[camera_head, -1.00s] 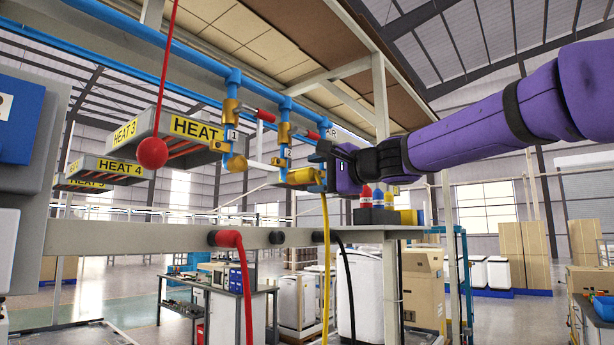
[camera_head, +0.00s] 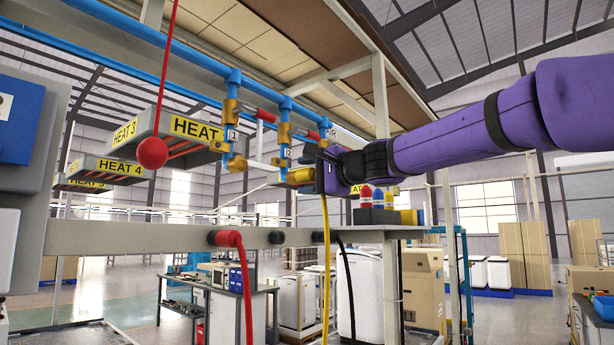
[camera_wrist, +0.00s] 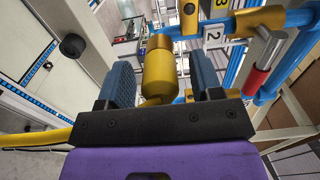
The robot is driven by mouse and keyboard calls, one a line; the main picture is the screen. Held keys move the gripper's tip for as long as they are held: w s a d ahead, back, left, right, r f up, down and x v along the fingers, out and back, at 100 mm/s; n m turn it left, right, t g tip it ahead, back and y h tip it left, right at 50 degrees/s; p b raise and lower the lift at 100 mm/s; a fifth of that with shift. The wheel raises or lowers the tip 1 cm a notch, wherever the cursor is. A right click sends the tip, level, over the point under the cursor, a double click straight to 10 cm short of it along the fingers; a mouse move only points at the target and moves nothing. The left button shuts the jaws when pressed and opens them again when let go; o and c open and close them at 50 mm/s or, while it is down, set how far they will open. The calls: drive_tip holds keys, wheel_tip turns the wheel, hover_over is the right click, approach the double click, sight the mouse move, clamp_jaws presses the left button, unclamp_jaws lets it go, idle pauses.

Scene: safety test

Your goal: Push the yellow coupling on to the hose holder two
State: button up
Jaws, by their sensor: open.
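The yellow coupling (camera_wrist: 158,72) sits between my two blue fingers in the wrist view, with a visible gap on each side. My gripper (camera_wrist: 161,76) is open around it. The yellow hose (camera_head: 326,250) hangs down beside my gripper in the head view. Hose holder two, on a blue pipe, carries a "2" label (camera_wrist: 213,34); it also shows in the head view (camera_head: 286,152). The coupling is at the holder's lower end. I cannot tell whether it is fully seated. In the head view my gripper (camera_head: 318,175) hides part of that joint.
Holder one (camera_head: 232,135) stands to the left with a yellow valve and red handle. A red ball (camera_head: 152,152) hangs on a cord. A grey beam (camera_head: 150,237) with a red hose runs below.

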idle(0.6)
clamp_jaws()
drive_tip(key=shift+s+d, duration=0.1)
drive_tip(key=shift+v, duration=2.85)
